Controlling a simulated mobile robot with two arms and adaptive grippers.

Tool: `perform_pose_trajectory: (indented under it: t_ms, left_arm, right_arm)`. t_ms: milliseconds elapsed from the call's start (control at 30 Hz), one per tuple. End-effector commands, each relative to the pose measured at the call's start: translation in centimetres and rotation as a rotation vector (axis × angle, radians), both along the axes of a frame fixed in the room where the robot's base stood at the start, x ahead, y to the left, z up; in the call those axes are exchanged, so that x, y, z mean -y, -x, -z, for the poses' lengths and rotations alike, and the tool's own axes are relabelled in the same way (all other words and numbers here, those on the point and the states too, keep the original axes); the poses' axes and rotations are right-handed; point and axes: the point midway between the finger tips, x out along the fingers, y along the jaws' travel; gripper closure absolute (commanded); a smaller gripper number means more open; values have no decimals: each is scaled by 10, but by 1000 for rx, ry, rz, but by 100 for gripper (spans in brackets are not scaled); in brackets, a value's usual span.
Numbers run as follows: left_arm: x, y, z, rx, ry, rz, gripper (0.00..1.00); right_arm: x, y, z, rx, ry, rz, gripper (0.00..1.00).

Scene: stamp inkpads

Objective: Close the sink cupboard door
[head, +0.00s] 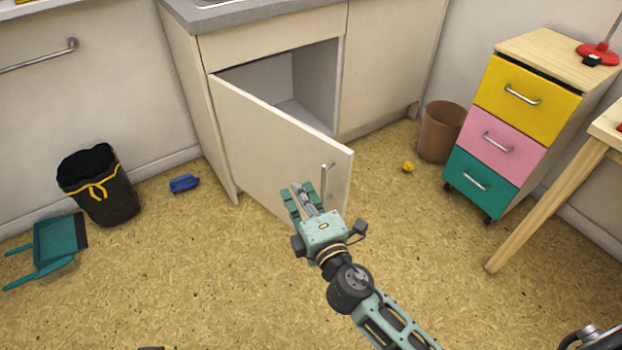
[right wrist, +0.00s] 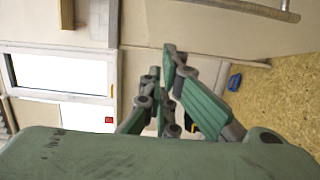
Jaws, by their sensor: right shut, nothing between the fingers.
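The sink cupboard door (head: 270,139) is a cream panel, hinged at its left edge and standing well open in the head view. Its bar handle (head: 326,181) is upright near the free right edge. The grey cupboard interior (head: 270,80) shows above the door. My right gripper (head: 303,192), green and grey, is shut and empty. It is in front of the door's outer face, just left of the handle; whether it touches the door I cannot tell. Its fingers (right wrist: 174,68) also show close together in the right wrist view. My left gripper is not in view.
A black bin (head: 99,188) and teal dustpan (head: 58,240) stand left, with a blue object (head: 184,183) on the floor. A brown bin (head: 440,130), a small yellow item (head: 408,167) and a drawer unit (head: 520,115) are right. Floor around the door is mostly clear.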

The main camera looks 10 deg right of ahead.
Motion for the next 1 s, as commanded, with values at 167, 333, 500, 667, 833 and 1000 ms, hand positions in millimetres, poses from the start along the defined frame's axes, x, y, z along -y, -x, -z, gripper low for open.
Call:
perform_pose_trajectory:
  t_ms: [167,333,500,667,833,1000]
  left_arm:
    - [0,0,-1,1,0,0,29]
    - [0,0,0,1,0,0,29]
    - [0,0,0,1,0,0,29]
    - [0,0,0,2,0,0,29]
    - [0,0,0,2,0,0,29]
    - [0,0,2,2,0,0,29]
  right_arm:
    - [12,-22,1,0,6,2,100]
    - [29,-29,1,-1,3,1,100]
    - [34,-31,1,-1,0,0,100]
    - [35,-31,1,-1,0,0,100]
    - [35,-31,1,-2,0,0,100]
    - [42,-34,1,-1,2,-12,100]
